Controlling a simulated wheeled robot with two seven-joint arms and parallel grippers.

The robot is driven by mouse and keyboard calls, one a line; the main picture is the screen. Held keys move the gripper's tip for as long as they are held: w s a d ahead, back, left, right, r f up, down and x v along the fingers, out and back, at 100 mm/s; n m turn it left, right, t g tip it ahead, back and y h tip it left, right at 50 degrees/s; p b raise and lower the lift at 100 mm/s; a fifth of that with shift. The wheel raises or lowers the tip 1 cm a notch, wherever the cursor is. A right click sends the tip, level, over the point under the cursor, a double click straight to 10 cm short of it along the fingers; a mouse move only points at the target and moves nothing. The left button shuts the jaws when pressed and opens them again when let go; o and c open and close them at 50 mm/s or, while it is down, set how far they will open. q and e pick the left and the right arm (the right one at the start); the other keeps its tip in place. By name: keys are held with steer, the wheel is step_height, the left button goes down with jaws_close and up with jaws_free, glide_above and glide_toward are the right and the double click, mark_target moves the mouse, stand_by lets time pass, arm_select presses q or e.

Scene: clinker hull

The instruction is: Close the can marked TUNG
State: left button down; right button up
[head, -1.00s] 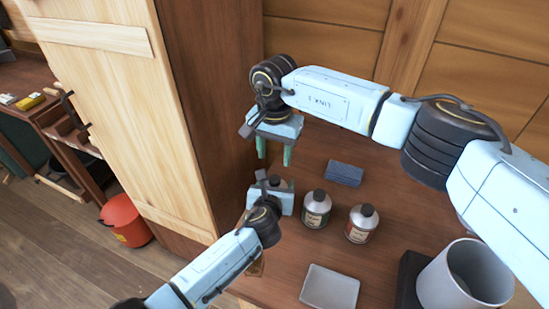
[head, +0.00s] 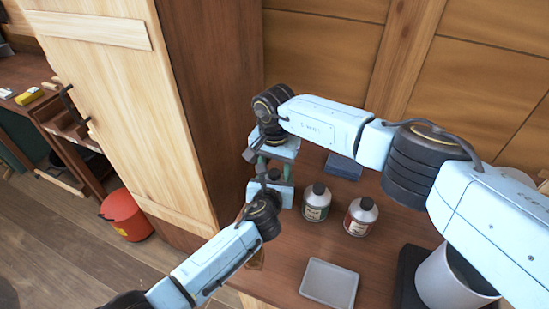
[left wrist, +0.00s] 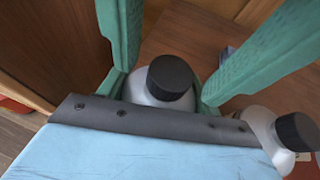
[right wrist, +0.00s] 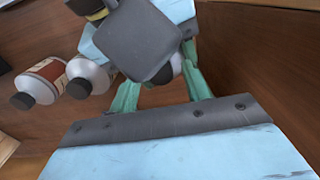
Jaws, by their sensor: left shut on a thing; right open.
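My left gripper (left wrist: 165,95) is shut on a pale metal can (left wrist: 155,98) with a black cap (left wrist: 171,77) on its top. I cannot tell how tightly the cap sits. The can's label is hidden, so I cannot read TUNG on it. In the head view the held can's dark cap (head: 274,174) shows at the left end of the bench.
A grey tray (head: 329,283) lies in front. A tall cabinet (head: 205,90) rises close on the left.

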steer(key=shift+f, duration=0.15)
steer(key=c, duration=1)
steer(key=shift+m, duration=1.6)
steer(key=shift+c, duration=0.2)
steer(key=o, duration=1.1)
steer(key=shift+r, duration=2.3)
steer(key=shift+c, duration=0.3)
